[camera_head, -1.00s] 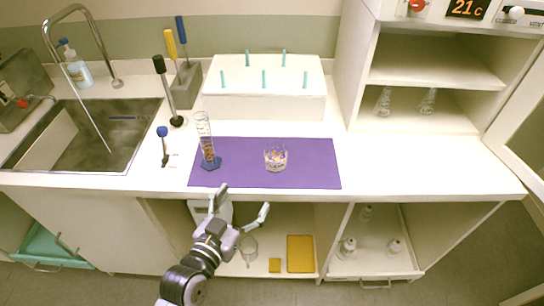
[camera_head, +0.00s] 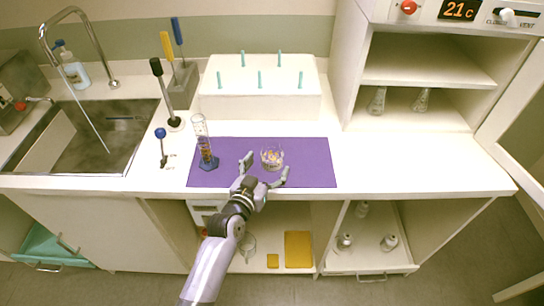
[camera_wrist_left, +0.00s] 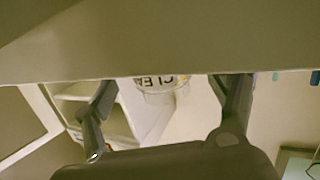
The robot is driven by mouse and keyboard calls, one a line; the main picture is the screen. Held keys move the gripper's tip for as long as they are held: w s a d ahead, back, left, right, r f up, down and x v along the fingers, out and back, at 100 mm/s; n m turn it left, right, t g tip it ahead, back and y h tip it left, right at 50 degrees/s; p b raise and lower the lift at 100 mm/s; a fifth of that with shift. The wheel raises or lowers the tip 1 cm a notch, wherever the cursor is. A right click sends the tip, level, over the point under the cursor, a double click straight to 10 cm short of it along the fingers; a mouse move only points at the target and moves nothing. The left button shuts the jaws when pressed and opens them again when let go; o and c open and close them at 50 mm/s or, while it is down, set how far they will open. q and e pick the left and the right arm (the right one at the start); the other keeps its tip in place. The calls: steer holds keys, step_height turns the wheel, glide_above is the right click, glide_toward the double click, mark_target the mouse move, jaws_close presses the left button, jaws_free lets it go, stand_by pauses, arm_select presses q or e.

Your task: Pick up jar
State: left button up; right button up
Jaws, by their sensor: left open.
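The jar (camera_head: 272,159) is a small clear glass with colourful bits inside, upright on the purple mat (camera_head: 315,165). In the left wrist view the jar (camera_wrist_left: 163,86) shows black letters and sits between the two fingers, beyond a pale edge that hides part of the view. My left gripper (camera_head: 268,166) is open at the front of the mat, with its fingers spread to the left and near right of the jar. I cannot tell whether either finger touches it. My right gripper is in neither view.
A tall cylinder with a blue base (camera_head: 208,162) stands on the mat just left of my gripper. A white rack with teal pegs (camera_head: 262,105) is behind. A sink (camera_head: 85,135) lies left, a shelf unit (camera_head: 425,75) right. The mat's right part is clear.

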arm_select(q)
steer(key=shift+x, duration=1)
steer(key=shift+s, duration=0.1)
steer(key=shift+c, duration=0.6)
steer(key=c, duration=1.2)
steer(key=shift+r, duration=0.1)
